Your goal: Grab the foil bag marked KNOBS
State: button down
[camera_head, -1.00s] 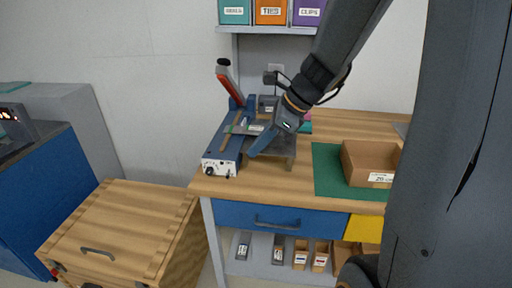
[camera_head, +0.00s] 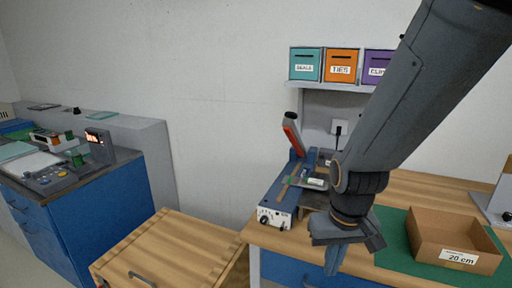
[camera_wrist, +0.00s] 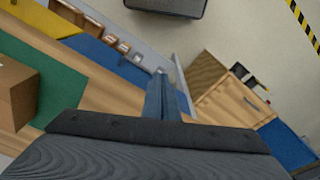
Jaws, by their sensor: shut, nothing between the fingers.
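I cannot make out a foil bag marked KNOBS in either view. My gripper (camera_head: 334,262) is shut and empty, pointing down in front of the workbench's near edge. Its closed fingers also show in the wrist view (camera_wrist: 163,96). A covered wooden cart (camera_head: 185,248) with a grey handle stands at the lower middle left, its lid shut and its inside hidden. The cart also shows in the wrist view (camera_wrist: 228,106), to the right of my fingers.
The workbench (camera_head: 400,188) holds a blue sealer device (camera_head: 275,218) and a cardboard box (camera_head: 455,245) on a green mat. Teal, orange and purple bins stand on a shelf (camera_head: 330,86). A blue cabinet (camera_head: 100,200) with a display is at left.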

aim_at(308, 183)
jog(key=k, duration=0.5)
jog(key=z, duration=1)
jog(key=i, duration=0.75)
jog(key=u, duration=0.9)
jog(key=i, duration=0.45)
jog(key=z, duration=0.05)
